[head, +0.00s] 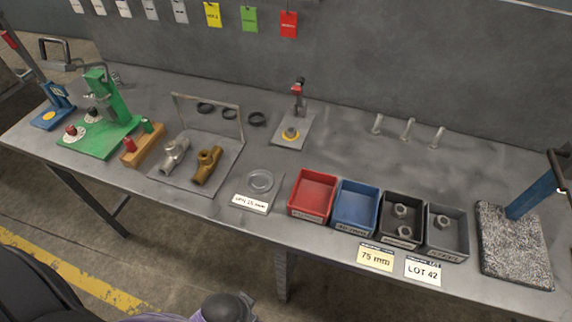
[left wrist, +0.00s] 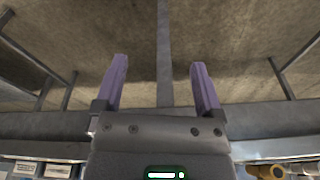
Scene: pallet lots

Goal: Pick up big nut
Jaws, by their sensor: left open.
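Several metal nuts show in the head view. Two nuts (head: 402,220) lie in the black bin (head: 387,224), and one nut (head: 443,222) lies in the grey bin (head: 433,240). I cannot tell for certain which is the big nut. My left gripper (left wrist: 158,80) is open and empty in the left wrist view, its purple fingers over bare floor, away from the nuts. My right gripper is not in view.
A red bin (head: 313,192) and a blue bin (head: 356,206) stand left of the black bin. A blue post on a speckled slab (head: 513,250) stands at the right. Pipe fittings (head: 207,165) and a green press (head: 105,105) are at the left. The back right table is mostly clear.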

